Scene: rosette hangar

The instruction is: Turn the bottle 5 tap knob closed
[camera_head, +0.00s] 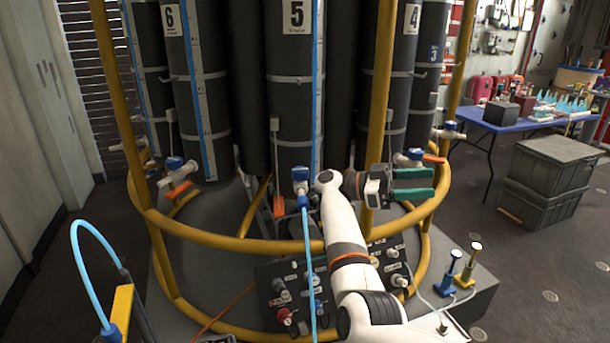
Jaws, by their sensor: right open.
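Bottle 5 is the dark grey cylinder (290,110) in the middle, with a white "5" label. Its tap (300,176) has a blue knob at the bottle's foot, with a light blue hose hanging down from it. My right arm reaches up from the bottom, just right of that tap, and its wrist is close beside the knob. My right gripper (422,184) points to the right, away from the bottle 5 tap. Its two green fingers are apart and nothing shows between them. It is just below the blue-knobbed tap (411,157) under bottle 4. My left gripper is not visible.
A yellow tubular ring frame (235,243) surrounds the bottles. Below is a dark control panel (290,292) with several knobs. Another blue-knobbed tap (178,170) is at left. A blue table (515,120) and stacked grey crates (550,165) stand on the right.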

